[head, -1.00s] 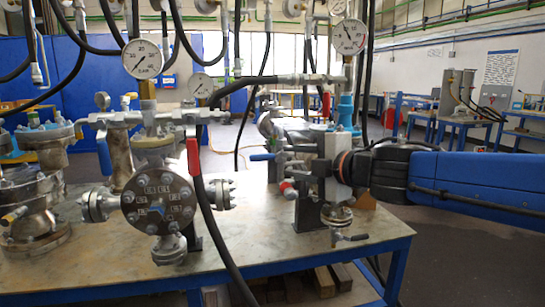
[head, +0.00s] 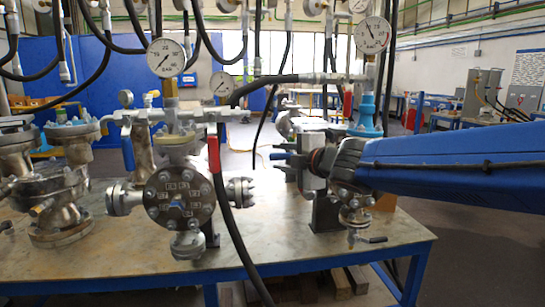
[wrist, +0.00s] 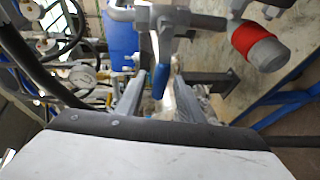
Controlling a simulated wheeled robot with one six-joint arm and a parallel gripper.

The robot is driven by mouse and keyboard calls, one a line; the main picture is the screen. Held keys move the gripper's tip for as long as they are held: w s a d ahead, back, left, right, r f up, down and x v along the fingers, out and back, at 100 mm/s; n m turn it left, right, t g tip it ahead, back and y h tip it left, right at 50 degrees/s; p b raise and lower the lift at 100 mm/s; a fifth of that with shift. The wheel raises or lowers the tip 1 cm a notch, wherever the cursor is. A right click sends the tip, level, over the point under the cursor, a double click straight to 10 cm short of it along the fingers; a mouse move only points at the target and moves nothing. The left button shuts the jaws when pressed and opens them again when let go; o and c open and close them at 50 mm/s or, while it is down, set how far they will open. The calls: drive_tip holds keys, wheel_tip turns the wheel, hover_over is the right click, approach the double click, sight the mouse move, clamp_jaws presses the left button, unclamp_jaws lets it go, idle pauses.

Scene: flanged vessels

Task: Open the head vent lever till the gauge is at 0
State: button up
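My gripper (wrist: 157,100) is open in the wrist view, its two fingers apart. A blue lever (wrist: 160,80) shows between them, with no clear contact; I cannot tell its depth. In the head view my gripper (head: 305,168) is at the right vessel, pointing away from me and left, and hides much of its fittings. I cannot tell for sure which lever is the head vent.
The left vessel (head: 180,200) has a bolted round flange, a red lever (head: 214,154), a blue lever (head: 128,153) and a gauge (head: 166,57). Black hoses (head: 240,235) hang before it. A red fitting (wrist: 258,45) is right of my fingers. The table front (head: 290,255) is mostly clear.

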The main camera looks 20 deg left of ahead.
drive_tip(key=shift+x, duration=2.35)
clamp_jaws()
